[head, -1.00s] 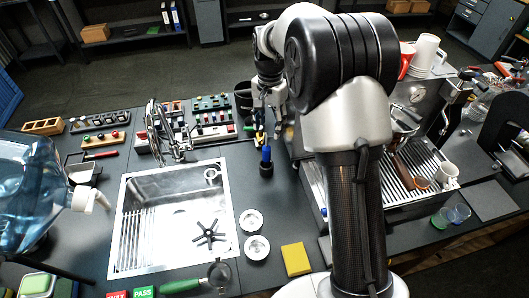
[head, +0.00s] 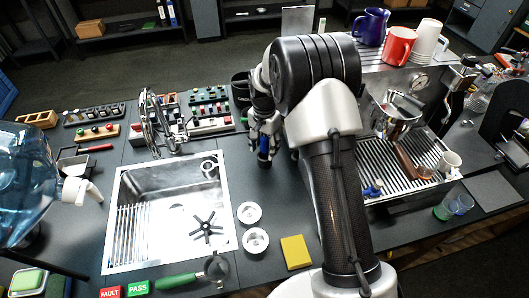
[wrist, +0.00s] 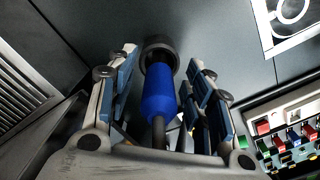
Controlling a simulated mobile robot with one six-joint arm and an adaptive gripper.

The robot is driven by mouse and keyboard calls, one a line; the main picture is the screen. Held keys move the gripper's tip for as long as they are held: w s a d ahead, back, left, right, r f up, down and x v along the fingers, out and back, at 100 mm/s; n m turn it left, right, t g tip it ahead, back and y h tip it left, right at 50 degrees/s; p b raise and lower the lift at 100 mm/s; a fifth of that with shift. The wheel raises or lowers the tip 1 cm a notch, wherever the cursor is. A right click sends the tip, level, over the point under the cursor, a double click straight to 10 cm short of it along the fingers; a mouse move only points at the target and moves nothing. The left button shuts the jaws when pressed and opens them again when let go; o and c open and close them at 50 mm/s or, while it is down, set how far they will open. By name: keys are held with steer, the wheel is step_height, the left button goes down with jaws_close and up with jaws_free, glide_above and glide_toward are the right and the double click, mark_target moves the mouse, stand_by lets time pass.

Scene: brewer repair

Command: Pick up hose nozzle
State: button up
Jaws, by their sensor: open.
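The hose nozzle, as I take it, is a blue cylinder with a black flared end (wrist: 160,92) and a thin dark neck. In the head view it stands upright on the dark counter (head: 264,147), right of the sink. My gripper (wrist: 163,62) is open, with one finger on each side of the blue body. Gaps show between the nozzle and both fingers in the wrist view. In the head view my gripper (head: 264,138) is low over the nozzle and hides part of it.
A metal sink (head: 135,185) is to the left. A coffee machine with a ribbed drip tray (head: 408,170) is to the right of my arm. Switch panels (head: 208,112) and a black cup (head: 240,88) are close behind. A yellow block (head: 296,252) lies in front.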

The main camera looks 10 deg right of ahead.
steer(key=shift+f, duration=0.55)
steer(key=shift+r, duration=0.1)
steer(key=shift+c, duration=0.3)
jaws_close()
